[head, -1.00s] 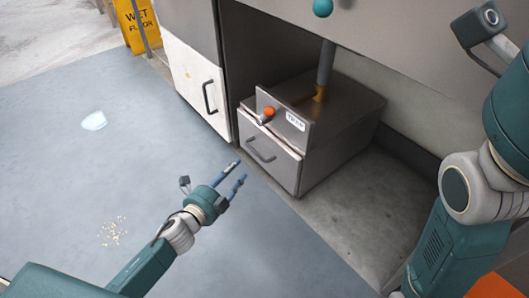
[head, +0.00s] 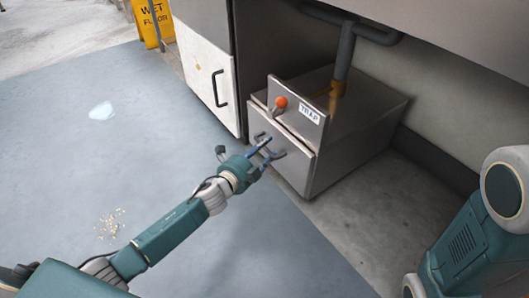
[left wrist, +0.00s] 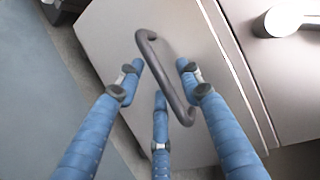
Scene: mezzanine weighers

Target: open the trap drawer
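The trap drawer (head: 293,168) is the metal front low on the steel box labelled TRAP; it looks shut. Its dark bar handle (left wrist: 168,80) slants across the drawer front in the left wrist view. My left gripper (head: 271,146) is at the handle, which it partly hides in the head view. In the left wrist view the blue fingers (left wrist: 158,76) are spread, with the handle bar between them and a visible gap on both sides. An orange-tipped lever (head: 281,102) sits above the drawer. My right gripper is out of view.
A white cabinet door (head: 207,75) with a black handle stands left of the box. A grey pipe (head: 345,55) rises from the box. A yellow wet-floor sign (head: 153,20), a pale puddle (head: 101,111) and crumbs (head: 111,222) are on the floor. The floor before the drawer is clear.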

